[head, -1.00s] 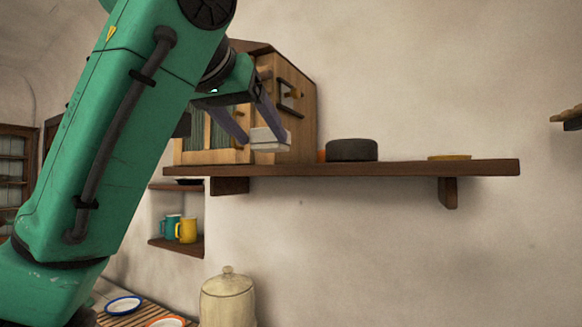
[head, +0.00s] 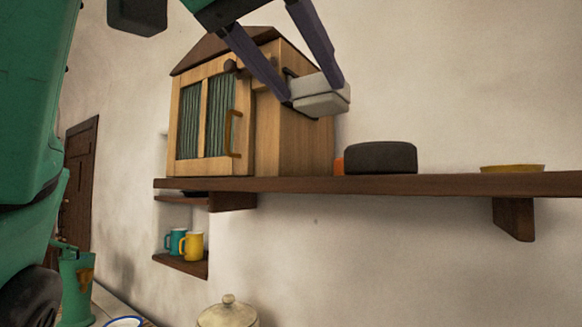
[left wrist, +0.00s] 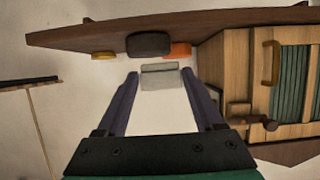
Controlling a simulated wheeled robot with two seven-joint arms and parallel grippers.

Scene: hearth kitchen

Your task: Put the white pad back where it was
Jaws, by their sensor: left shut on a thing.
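The white pad (head: 320,98) is a small pale block with a lighter top layer. My left gripper (head: 316,92) is shut on it and holds it in the air, above shelf level, in front of the wooden cabinet's right side. In the left wrist view the pad (left wrist: 160,76) sits between the two purple fingertips. The wooden cabinet (head: 293,140) has a dark roof and a green-curtained door, which looks shut. It stands on the dark wall shelf (head: 450,185). My right gripper is not in view.
A dark round pot (head: 381,158) stands on the shelf right of the cabinet, with an orange thing (head: 339,166) partly hidden beside it. A yellow dish (head: 512,169) lies farther right, with free shelf between. Mugs (head: 193,246) stand in a niche below; a lidded jar (head: 228,313) is lower.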

